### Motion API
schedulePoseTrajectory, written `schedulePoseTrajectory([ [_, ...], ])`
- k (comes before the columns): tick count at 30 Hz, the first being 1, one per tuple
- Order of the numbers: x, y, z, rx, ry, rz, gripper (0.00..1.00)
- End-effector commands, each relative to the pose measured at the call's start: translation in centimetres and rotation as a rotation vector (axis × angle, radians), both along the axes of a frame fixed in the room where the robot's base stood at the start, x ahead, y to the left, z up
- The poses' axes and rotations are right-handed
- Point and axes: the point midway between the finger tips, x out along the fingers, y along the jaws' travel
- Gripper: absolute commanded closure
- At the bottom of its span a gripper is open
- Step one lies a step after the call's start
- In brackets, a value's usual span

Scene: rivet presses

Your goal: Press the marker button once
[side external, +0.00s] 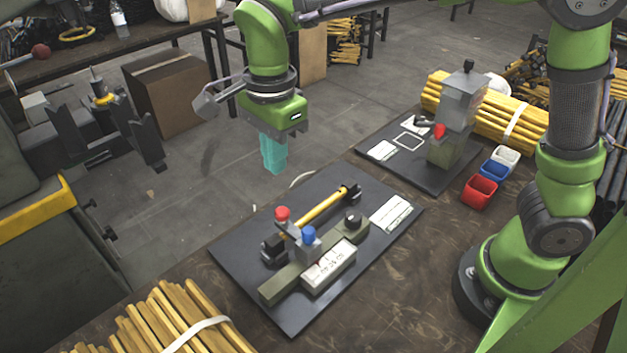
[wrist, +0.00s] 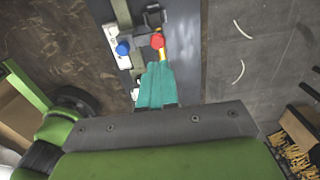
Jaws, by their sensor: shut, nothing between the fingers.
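A dark board (side external: 235,258) on the bench carries an olive rail fixture (side external: 285,286) with a red-topped button (side external: 283,214) and a blue-topped button (side external: 309,234). I cannot tell from labels which is the marker button. In the wrist view the red button (wrist: 158,41) is just beyond my fingertips, and the blue button (wrist: 123,48) is to its left. My gripper (side external: 274,170) has teal fingers, shut and empty, pointing down. It hangs in the air behind the red button, touching nothing. The fingers also show in the wrist view (wrist: 157,85).
The fixture also holds a yellow rod (side external: 321,208), a black knob (side external: 352,218) and a white labelled block (side external: 329,266). A second board has a grey press (side external: 457,118) with a red part. Red (side external: 480,191), blue and white bins stand beside it. Yellow rods (side external: 180,322) lie in front.

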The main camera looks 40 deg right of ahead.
Motion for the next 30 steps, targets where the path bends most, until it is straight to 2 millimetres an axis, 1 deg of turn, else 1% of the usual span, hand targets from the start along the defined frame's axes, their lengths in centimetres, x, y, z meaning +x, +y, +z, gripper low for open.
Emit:
schedulePoseTrajectory([
  [1,0.0,0.0,0.9,0.002,-0.002,0.000,1.00],
  [3,0.0,0.0,1.8,0.001,-0.003,0.000,1.00],
  [6,0.0,0.0,2.7,0.002,-0.003,0.001,1.00],
  [9,0.0,0.0,3.1,0.002,-0.001,-0.001,1.00],
  [27,0.0,0.0,3.1,0.002,-0.001,0.001,1.00],
  [30,0.1,0.0,3.1,0.001,-0.006,0.042,1.00],
])
